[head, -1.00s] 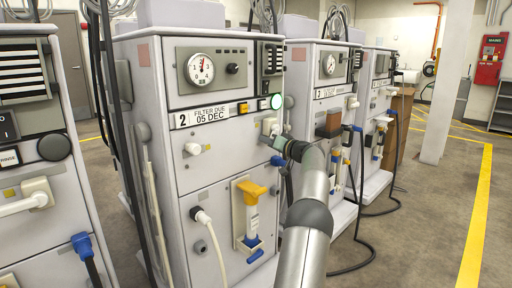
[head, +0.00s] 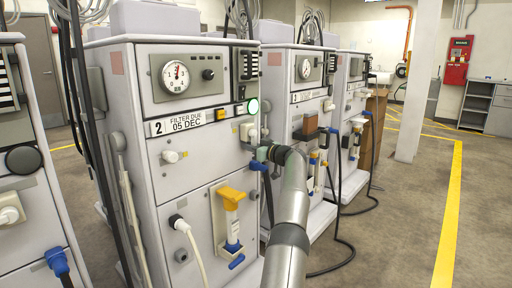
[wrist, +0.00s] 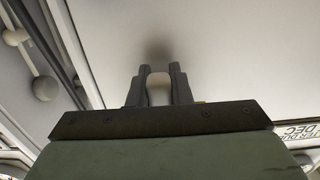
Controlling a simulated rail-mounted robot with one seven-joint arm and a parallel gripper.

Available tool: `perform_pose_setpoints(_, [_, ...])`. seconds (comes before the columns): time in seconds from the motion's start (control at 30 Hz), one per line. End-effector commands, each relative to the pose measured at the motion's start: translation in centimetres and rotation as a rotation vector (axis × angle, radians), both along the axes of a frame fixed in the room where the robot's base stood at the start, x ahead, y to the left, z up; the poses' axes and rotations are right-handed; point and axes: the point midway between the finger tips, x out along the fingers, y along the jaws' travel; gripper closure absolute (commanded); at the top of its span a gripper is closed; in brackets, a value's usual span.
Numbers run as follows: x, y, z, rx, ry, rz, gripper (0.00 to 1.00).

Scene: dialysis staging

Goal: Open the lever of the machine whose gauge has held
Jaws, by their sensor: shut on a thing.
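Machine 2 (head: 185,180) stands in the middle of the head view, labelled "FILTER DUE 05 DEC". Its round gauge (head: 174,76) has a red needle pointing roughly up. A lit green-white lamp (head: 253,106) is on its right edge. Below the lamp is a beige lever mount (head: 247,131). My gripper (wrist: 159,85) is at this mount, shut on a pale lever handle (wrist: 159,94) that shows between the dark fingers in the wrist view. In the head view my wrist hides the fingers and most of the handle. I cannot tell the lever's angle.
Machine 1 (head: 300,98) with its own gauge (head: 304,68) stands just right, and another machine is beyond it. Part of a machine is at the left edge. Open floor lies right.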

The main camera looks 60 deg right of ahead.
Motion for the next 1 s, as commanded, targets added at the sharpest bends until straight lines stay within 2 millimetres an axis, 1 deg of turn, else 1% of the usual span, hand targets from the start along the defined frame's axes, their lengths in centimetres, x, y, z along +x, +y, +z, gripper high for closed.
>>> perform_pose_setpoints(0.37, [0.1,0.0,0.1,-0.007,-0.001,-0.001,1.00])
perform_pose_setpoints(0.4, [0.1,0.0,0.1,-0.007,-0.001,-0.001,0.76])
perform_pose_setpoints(0.47, [0.1,0.0,0.1,-0.006,-0.001,-0.001,0.60])
perform_pose_setpoints(0.8, [-0.1,0.0,0.0,-0.005,-0.001,0.000,0.60])
perform_pose_setpoints(0.87, [-0.5,0.0,-0.2,-0.004,-0.001,-0.001,0.60])
perform_pose_setpoints(1.0, [-2.1,0.2,-0.5,-0.006,-0.001,-0.002,0.60])
